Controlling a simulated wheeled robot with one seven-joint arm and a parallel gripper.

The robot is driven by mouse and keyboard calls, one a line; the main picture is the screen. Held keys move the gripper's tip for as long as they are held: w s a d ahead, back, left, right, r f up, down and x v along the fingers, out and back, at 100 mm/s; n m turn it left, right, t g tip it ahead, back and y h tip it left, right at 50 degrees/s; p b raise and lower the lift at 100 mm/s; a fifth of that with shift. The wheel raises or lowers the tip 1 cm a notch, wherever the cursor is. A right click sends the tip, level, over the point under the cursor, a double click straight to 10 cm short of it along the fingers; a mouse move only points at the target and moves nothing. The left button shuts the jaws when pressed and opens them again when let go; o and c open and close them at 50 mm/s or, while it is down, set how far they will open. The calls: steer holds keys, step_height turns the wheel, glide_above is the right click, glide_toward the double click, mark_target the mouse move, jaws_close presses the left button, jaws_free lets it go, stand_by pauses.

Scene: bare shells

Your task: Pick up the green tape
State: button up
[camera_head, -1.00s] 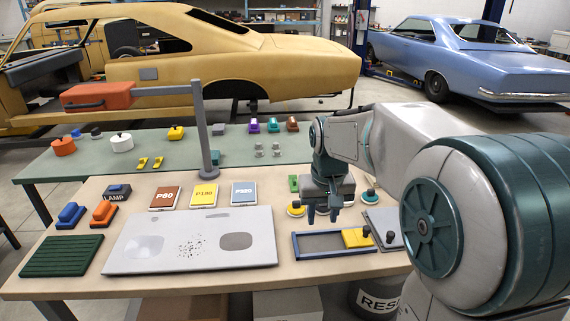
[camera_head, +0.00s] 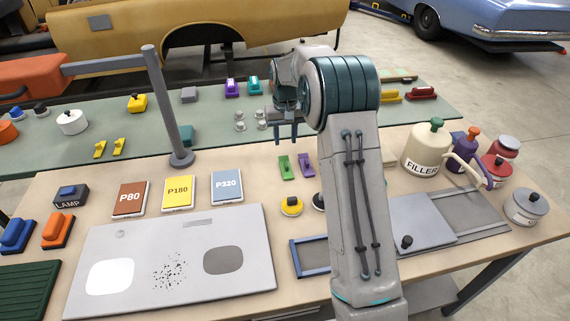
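A small green flat piece (camera_head: 285,167) lies on the wooden bench, behind the yellow round pad. It is the only clearly green small item there; I cannot read from its shape whether it is tape. A similar purple piece (camera_head: 306,166) lies right beside it. My gripper (camera_head: 286,139) points down with its two fingers apart and nothing between them. In the picture it is just above the green piece, not touching it. The height of the gaps between them is hard to tell. My arm hides the bench to the right of the purple piece.
A yellow round pad (camera_head: 291,206) and a blue frame tray (camera_head: 309,258) are in front. A grey post (camera_head: 168,110) stands at left, near the P320 block (camera_head: 227,187). A filler can (camera_head: 427,150) stands at right. Small grey knobs (camera_head: 240,122) stand on the green table behind.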

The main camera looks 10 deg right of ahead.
glide_above(286, 163)
steer(key=f, duration=0.6)
steer(key=shift+s+a+p, duration=0.15)
steer(key=shift+s+p, duration=0.1)
steer(key=shift+p, duration=0.15)
steer(key=shift+w+f+p, duration=0.15)
steer(key=shift+f+p, duration=0.8)
steer(key=shift+f, duration=1.65)
jaws_close()
